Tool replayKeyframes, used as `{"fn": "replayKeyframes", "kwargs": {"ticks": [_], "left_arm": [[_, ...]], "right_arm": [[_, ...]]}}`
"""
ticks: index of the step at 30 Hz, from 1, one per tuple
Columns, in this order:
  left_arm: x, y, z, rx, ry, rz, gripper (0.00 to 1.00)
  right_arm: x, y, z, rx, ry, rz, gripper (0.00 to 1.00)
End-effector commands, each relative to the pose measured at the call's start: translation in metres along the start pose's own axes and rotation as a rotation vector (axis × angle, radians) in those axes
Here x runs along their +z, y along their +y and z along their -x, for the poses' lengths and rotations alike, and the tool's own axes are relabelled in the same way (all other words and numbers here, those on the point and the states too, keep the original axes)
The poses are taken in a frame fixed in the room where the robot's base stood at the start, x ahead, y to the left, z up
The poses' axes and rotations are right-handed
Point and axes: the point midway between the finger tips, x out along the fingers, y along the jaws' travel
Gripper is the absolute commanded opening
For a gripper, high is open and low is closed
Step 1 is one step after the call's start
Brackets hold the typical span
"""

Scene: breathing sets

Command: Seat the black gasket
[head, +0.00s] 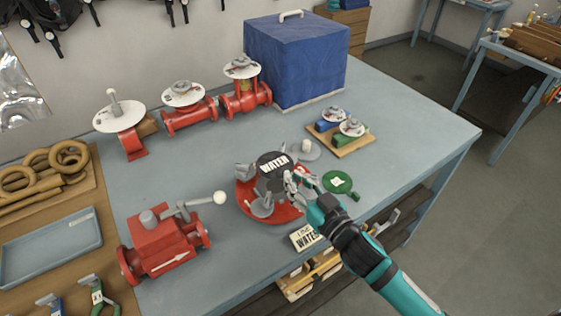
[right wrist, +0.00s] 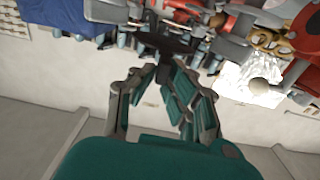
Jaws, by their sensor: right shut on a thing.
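My right gripper (head: 292,182) reaches in from the lower right and is shut on the gasket's right edge. The gasket also shows as a dark shape (right wrist: 168,44) at the fingertips in the right wrist view, where the gripper (right wrist: 163,68) points away from the camera. I cannot tell whether the gasket touches the base. The base's middle is hidden under it. My left gripper is out of view.
A red valve body (head: 165,245) with a lever stands at front left. Red fittings (head: 190,117) and a blue covered box (head: 295,62) stand behind.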

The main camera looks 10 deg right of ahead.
Motion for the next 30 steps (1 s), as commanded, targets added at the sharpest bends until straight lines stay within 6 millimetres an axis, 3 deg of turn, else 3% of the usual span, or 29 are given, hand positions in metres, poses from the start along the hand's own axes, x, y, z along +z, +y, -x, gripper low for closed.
{"fn": "replayKeyframes", "kwargs": {"ticks": [5, 13, 17, 20, 27, 30], "left_arm": [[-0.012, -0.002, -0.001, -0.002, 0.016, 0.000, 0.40], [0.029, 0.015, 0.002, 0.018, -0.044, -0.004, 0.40], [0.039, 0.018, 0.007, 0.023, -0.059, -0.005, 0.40], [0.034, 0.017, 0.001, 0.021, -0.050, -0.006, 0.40], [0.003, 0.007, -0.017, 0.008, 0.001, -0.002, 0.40], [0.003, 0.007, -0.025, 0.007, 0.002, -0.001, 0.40]], "right_arm": [[0.000, 0.000, 0.000, 0.000, 0.000, 0.000, 0.00], [-0.001, 0.000, 0.000, 0.000, 0.000, 0.000, 0.00], [-0.001, 0.000, 0.001, 0.001, -0.002, -0.002, 0.00], [0.006, 0.000, 0.001, 0.002, -0.002, -0.002, 0.00], [0.028, 0.001, 0.001, 0.002, -0.002, -0.001, 0.00], [0.038, 0.001, 0.001, 0.002, -0.002, -0.001, 0.00]]}}
